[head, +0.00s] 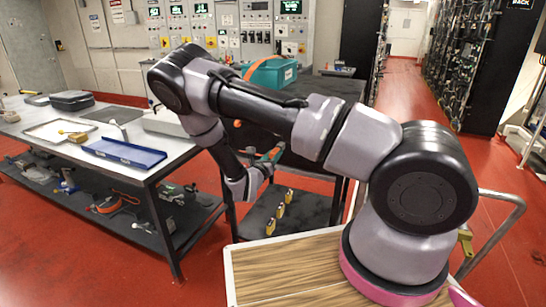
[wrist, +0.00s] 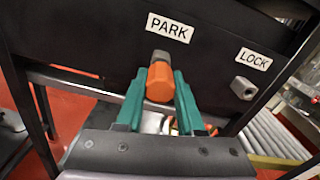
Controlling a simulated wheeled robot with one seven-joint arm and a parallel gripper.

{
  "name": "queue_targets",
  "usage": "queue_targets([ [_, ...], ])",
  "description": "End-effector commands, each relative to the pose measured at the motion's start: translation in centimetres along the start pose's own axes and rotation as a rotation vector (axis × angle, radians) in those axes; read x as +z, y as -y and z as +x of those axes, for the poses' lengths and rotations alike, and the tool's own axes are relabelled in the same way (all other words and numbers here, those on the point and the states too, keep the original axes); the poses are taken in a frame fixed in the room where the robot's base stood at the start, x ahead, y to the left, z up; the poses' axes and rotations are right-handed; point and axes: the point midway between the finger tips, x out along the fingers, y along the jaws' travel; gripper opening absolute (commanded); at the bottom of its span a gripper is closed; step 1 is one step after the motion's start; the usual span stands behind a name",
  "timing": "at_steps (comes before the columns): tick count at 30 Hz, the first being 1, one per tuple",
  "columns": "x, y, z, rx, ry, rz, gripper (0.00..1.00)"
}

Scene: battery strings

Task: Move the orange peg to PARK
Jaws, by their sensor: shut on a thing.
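My gripper (wrist: 160,100) has two teal fingers, shut on the orange peg (wrist: 159,83) in the wrist view. The peg's end faces the camera, just below the PARK label (wrist: 170,28) on a dark panel (wrist: 110,50). A short metal piece (wrist: 160,57) shows directly behind and above the peg. I cannot tell whether the peg is seated on it or just in front of it. To the right, a bare metal stud (wrist: 243,88) sits under the LOCK label (wrist: 253,59).
A white-topped bench (head: 60,137) with a blue tray (head: 124,152) stands at the left. A teal case (head: 270,73) lies on the dark cart. Several small yellow-marked items (head: 281,210) stand on its lower shelf. Red floor is open at the back right.

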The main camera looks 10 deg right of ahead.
Motion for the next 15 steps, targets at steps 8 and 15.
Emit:
queue_targets([
  [8,0.0,0.0,0.7,-0.001,0.000,0.000,0.00],
  [15,0.0,0.1,1.4,-0.001,0.000,0.000,0.00],
])
